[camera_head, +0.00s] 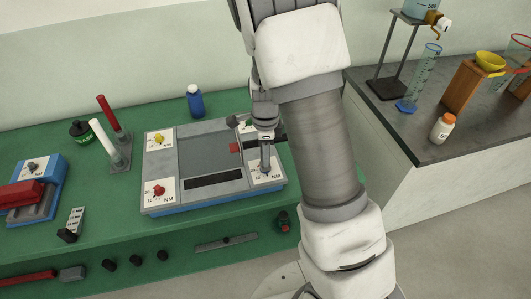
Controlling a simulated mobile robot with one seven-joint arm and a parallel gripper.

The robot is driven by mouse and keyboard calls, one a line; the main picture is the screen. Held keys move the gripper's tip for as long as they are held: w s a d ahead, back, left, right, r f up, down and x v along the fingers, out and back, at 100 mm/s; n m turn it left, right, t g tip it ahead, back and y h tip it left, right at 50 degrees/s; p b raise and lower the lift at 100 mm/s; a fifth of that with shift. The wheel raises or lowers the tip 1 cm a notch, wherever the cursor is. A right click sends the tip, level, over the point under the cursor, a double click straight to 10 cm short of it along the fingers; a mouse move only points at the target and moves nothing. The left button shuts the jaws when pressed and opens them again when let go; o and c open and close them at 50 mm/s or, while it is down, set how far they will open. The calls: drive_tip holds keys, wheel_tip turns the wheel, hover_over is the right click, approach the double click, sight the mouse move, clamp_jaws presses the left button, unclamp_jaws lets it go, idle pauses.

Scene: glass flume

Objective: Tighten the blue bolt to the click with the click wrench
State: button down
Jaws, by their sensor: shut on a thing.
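The grey bolt plate (211,160) lies on the green bench, with a bolt on a white label at its corners. A yellow bolt (158,139) is at the back left, a red bolt (158,190) at the front left, and a green bolt (249,122) at the back right. My gripper (264,132) is above the right side of the plate, shut on the click wrench (265,157). The wrench's grey shaft points down at the front-right label, where its tip appears to meet the bolt. The blue bolt is mostly hidden there, so I cannot tell if it is seated.
A blue bottle (194,101) stands behind the plate. A stand with red and white handles (118,152) and a blue device (38,200) are at left. Glassware, including a measuring cylinder (420,75), stands on the dark right counter. My arm blocks the centre right.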

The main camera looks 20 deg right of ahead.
drive_tip(key=shift+r+m+p, duration=0.1)
drive_tip(key=shift+m+p, duration=2.1)
drive_tip(key=shift+m, duration=0.8)
idle(0.5)
drive_tip(key=shift+m+p, duration=2.45)
drive_tip(key=shift+m, duration=0.75)
idle(0.8)
drive_tip(key=shift+n, duration=0.6)
